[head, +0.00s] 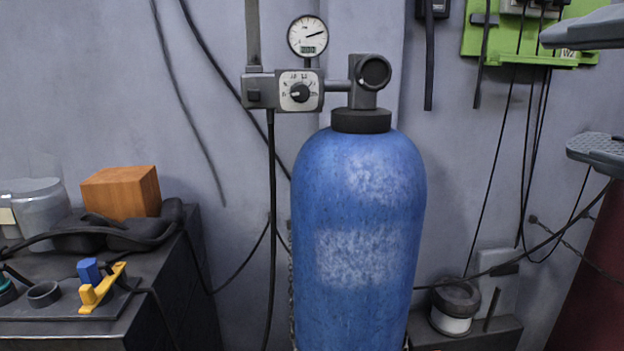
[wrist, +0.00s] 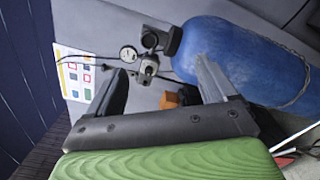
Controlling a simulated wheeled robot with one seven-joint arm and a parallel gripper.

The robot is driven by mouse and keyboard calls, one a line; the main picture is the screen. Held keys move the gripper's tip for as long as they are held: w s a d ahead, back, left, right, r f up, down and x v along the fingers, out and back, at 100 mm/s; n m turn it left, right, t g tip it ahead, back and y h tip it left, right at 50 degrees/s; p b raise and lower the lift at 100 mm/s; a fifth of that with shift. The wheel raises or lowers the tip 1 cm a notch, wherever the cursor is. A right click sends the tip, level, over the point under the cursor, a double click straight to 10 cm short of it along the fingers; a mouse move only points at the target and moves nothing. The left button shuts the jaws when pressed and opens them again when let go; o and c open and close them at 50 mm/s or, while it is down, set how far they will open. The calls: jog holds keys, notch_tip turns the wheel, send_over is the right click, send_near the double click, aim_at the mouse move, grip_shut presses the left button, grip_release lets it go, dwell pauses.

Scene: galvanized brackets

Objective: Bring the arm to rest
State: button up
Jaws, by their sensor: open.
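My gripper (wrist: 160,68) shows in the wrist view with its two grey fingers spread wide apart. Nothing is held between them. Past the fingers are a round gauge, a valve and a large blue cylinder, all apart from the gripper as far as I can tell. Two grey pieces at the right edge of the head view may be the gripper's fingers, but I cannot be sure.
The blue cylinder (head: 358,230) stands upright in the middle, with a gauge (head: 308,36) and regulator above. A dark bench (head: 170,310) at left carries a wooden block (head: 122,192) and a glass jar (head: 38,205). Cables hang near a green panel (head: 480,45).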

jog(key=w+a+f+m+g, duration=0.2)
jog(key=w+f+m, duration=0.1)
jog(key=f+m, duration=0.4)
jog(key=w+a+f+m+g, duration=0.1)
jog(key=w+f+m+g, duration=0.2)
jog(key=f+m, duration=0.45)
jog(key=s+a+f+m+g+h, duration=0.1)
jog(key=s+f+m+g, duration=0.2)
jog(key=f, duration=1)
jog(key=s+f+m+g+h+p, duration=0.1)
jog(key=s+f+m+g, duration=0.3)
jog(key=f+m, duration=0.3)
notch_tip(320, 180, down, 6)
jog(key=shift+s+a+r+m, duration=0.15)
jog(key=shift+s+a+m, duration=0.2)
jog(key=shift+s, duration=0.55)
